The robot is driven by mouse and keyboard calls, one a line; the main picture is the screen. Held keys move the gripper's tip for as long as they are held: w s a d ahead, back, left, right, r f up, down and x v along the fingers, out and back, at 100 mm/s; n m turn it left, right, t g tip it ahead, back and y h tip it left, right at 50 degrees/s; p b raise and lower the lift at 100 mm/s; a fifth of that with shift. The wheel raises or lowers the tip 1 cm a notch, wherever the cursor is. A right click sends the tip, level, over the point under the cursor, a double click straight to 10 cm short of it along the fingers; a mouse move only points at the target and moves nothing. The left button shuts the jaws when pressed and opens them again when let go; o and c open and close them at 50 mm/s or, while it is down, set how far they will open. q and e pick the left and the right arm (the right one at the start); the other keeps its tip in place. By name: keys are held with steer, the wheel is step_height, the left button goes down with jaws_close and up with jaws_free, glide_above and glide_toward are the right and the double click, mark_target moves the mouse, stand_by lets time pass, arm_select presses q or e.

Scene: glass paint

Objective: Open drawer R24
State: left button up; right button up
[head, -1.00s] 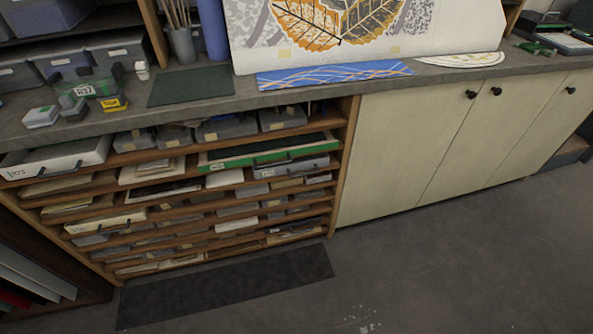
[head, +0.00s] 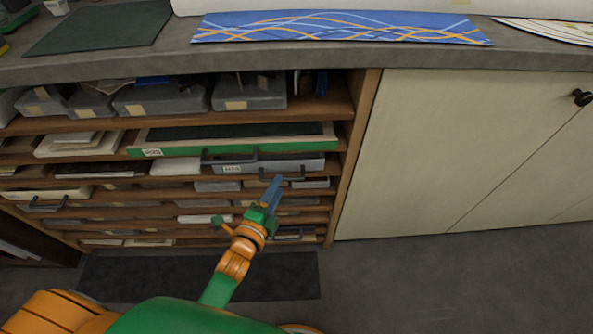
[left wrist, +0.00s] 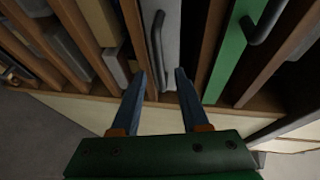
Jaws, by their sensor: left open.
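The grey drawer (head: 300,163) has a small white label that seems to read R24, though the print is tiny. It sits shut in the wooden rack, just below a green-fronted drawer (head: 185,149). Its dark bar handle (head: 282,178) is on the right part of its front. My left gripper (head: 274,182) is open and empty, its blue fingers at or just below that handle. In the left wrist view the fingers (left wrist: 160,74) point at the grey drawer front (left wrist: 186,40), and its handle (left wrist: 158,45) lies ahead between their lines. My right gripper is not in view.
The green drawer's handle (left wrist: 268,22) is close by on the right in the left wrist view. Other shelves hold grey boxes (head: 160,101) and papers. The grey worktop (head: 330,57) overhangs the rack. A pale cupboard (head: 450,140) stands to the right. A dark mat (head: 200,280) lies below.

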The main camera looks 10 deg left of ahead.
arm_select(q)
steer(key=b+x, duration=0.1)
steer(key=x, duration=0.3)
steer(key=shift+w+f, duration=0.1)
steer(key=shift+w, duration=0.05)
steer(key=shift+a, duration=0.1)
jaws_close()
stand_by(1.1)
